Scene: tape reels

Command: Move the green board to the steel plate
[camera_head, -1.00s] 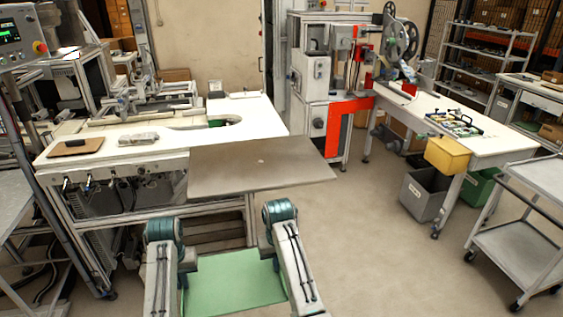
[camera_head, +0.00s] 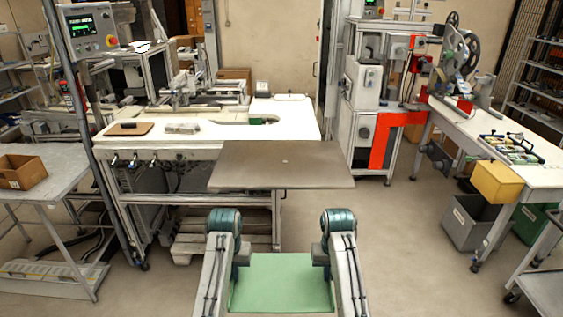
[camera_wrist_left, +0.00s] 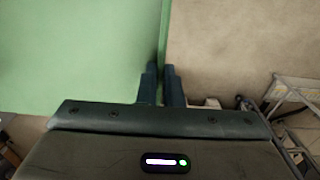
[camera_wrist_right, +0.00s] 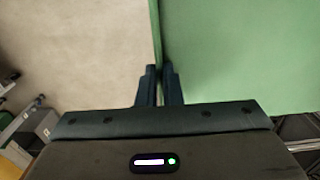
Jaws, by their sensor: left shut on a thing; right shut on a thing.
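The green board (camera_head: 280,284) is held low in front of me between my two arms, roughly level. In the left wrist view my left gripper (camera_wrist_left: 161,82) is shut on the edge of the board, which fills the left of that picture. In the right wrist view my right gripper (camera_wrist_right: 159,82) is shut on the opposite edge, with the board on the right. In the head view the fingertips are hidden behind the arms. The bare steel plate (camera_head: 282,170) lies ahead, beyond the board, at the front of the white workbench. Floor shows between board and plate.
The white workbench (camera_head: 225,132) carries a brown clipboard (camera_head: 128,130) and machine parts. A grey table with a cardboard box (camera_head: 22,172) stands left. A bench with a yellow bin (camera_head: 496,182) and a cart (camera_head: 540,290) stand right. The floor just ahead is clear.

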